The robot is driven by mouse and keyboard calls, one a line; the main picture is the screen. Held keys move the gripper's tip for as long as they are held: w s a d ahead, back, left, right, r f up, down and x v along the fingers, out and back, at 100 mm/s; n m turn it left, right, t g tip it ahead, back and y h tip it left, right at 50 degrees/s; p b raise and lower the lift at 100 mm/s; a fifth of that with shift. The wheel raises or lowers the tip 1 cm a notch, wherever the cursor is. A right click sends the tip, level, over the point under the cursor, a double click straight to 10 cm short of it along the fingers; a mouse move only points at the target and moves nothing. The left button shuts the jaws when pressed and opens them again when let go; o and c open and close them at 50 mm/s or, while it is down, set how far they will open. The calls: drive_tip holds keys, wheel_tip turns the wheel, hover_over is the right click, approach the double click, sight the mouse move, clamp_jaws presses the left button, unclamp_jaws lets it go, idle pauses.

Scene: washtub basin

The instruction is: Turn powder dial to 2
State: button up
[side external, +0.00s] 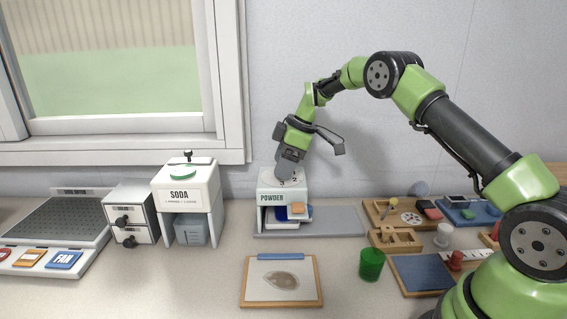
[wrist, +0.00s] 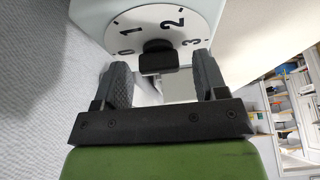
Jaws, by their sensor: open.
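The powder dispenser (side external: 284,200) is a white box labelled POWDER, standing against the back wall in the side view. Its dial is on top, and the wrist view shows the round white dial face (wrist: 130,22) with the numbers 0, 1, 2 and 3. A black knob (wrist: 158,56) sits at the middle of the dial. My gripper (wrist: 162,68) is open, with one grey finger on each side of the knob. I cannot tell whether the fingers touch it. In the side view my gripper (side external: 289,172) is above the dispenser and hides most of the dial. The dial's pointer mark is not clear.
The soda dispenser (side external: 187,197) and a small drawer unit (side external: 131,215) stand to the left. A clipboard (side external: 250,296) lies in front, with a green cup (side external: 371,264) to its right. Wooden trays with small items (side external: 395,240) crowd the right side.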

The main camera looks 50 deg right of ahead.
drive_tip(key=shift+f, duration=0.1)
drive_tip(key=c, duration=0.9)
